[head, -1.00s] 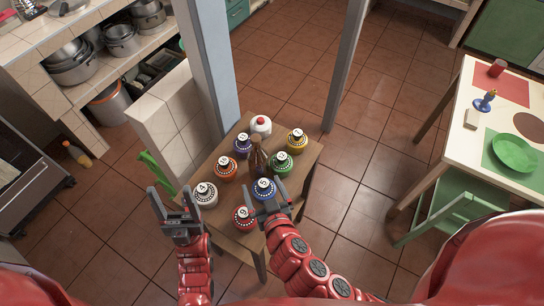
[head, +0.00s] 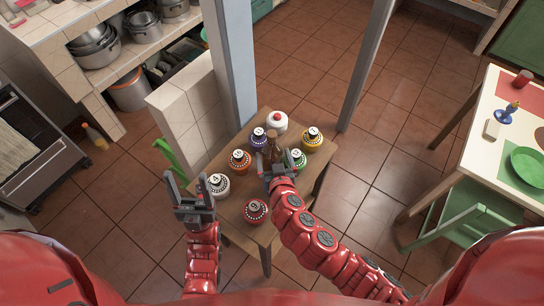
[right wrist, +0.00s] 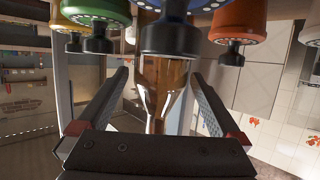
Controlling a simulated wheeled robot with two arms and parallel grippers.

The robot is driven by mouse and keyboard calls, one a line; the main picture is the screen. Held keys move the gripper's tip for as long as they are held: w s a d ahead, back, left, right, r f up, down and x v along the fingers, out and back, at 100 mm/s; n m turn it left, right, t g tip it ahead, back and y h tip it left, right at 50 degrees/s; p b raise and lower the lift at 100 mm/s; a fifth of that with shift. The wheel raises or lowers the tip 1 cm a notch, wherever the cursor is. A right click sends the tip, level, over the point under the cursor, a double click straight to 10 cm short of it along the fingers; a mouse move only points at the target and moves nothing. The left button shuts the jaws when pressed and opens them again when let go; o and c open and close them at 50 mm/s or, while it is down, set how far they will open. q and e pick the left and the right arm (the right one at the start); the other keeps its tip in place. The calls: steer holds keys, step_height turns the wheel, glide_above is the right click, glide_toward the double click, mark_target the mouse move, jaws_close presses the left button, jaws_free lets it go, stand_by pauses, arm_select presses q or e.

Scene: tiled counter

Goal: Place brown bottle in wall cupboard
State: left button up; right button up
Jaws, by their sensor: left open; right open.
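The brown bottle (head: 273,146) stands upright among several lidded jars on a small wooden table (head: 232,213). My right gripper (head: 274,162) is open at the near side of the bottle, above the jars. In the right wrist view the bottle (right wrist: 161,82) shows between the two spread fingers, partly behind a dark-lidded jar; I cannot tell whether a finger touches it. My left gripper (head: 187,186) is open and empty, left of the table near the white jar (head: 218,185). I see no wall cupboard in these views.
A tiled low wall (head: 190,115) and a blue-grey post (head: 230,65) stand behind the table. A dining table (head: 480,140) and green chair (head: 465,215) are at right.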

steer(key=shift+w+a+r+p, duration=0.1)
steer(key=shift+w+a+p, duration=0.05)
steer(key=shift+w+p, duration=0.25)
steer(key=p+x, duration=0.2)
steer(key=x, duration=0.1)
steer(key=shift+w, duration=0.35)
steer(key=shift+w+a+f, duration=0.1)
steer(key=shift+w+f, duration=0.2)
steer(key=shift+w, duration=0.1)
jaws_close()
